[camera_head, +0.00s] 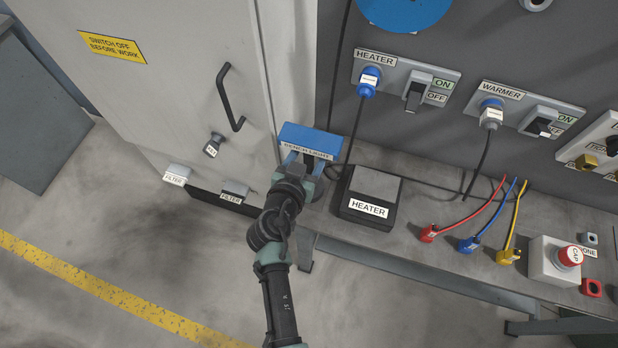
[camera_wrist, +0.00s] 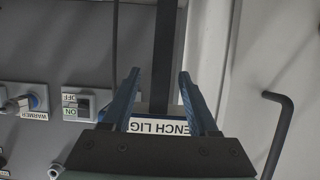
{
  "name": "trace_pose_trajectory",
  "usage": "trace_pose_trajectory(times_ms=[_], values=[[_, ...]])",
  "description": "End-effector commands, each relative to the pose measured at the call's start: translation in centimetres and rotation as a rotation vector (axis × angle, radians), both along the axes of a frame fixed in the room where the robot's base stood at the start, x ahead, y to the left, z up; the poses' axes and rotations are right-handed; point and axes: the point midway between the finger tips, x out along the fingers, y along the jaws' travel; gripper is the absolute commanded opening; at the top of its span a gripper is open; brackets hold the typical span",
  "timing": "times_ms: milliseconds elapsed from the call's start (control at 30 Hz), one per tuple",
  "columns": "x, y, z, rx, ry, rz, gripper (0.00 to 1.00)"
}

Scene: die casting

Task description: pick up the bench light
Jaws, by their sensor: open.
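The bench light (camera_head: 312,138) has a blue head with a white label reading BENCH LIGHT, beside the grey cabinet at the back of the bench. A rounded blue part, apparently its base, shows partly behind my gripper (camera_head: 301,160). My gripper is at the front of the light's head, below the label in the head view. In the wrist view, my gripper (camera_wrist: 160,78) has its two fingers apart, with the light's white label (camera_wrist: 163,127) showing between them. The gripper's body hides much of the light, and I cannot tell whether the fingers touch it.
A black HEATER box (camera_head: 368,196) stands close to the right of the light. The grey cabinet (camera_head: 185,75) with its black handle (camera_head: 228,98) is close on the left. Red, blue and yellow cables (camera_head: 468,244) lie farther right, near a red-capped button box (camera_head: 557,260).

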Motion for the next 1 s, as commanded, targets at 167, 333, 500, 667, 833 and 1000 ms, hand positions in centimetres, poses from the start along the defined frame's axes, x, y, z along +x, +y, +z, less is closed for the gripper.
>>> trace_pose_trajectory(times_ms=[167, 333, 500, 667, 833, 1000], values=[[-0.02, -0.01, -0.01, 0.000, 0.000, 0.000, 0.56], [-0.03, 0.00, 0.00, 0.000, 0.000, 0.000, 0.26], [-0.04, 0.00, 0.01, 0.000, 0.000, 0.000, 0.00], [-0.05, 0.00, 0.00, 0.000, 0.000, 0.000, 0.00], [-0.05, 0.01, 0.00, 0.000, 0.000, 0.000, 0.00], [-0.06, 0.01, -0.01, 0.000, 0.001, 0.000, 0.00]])
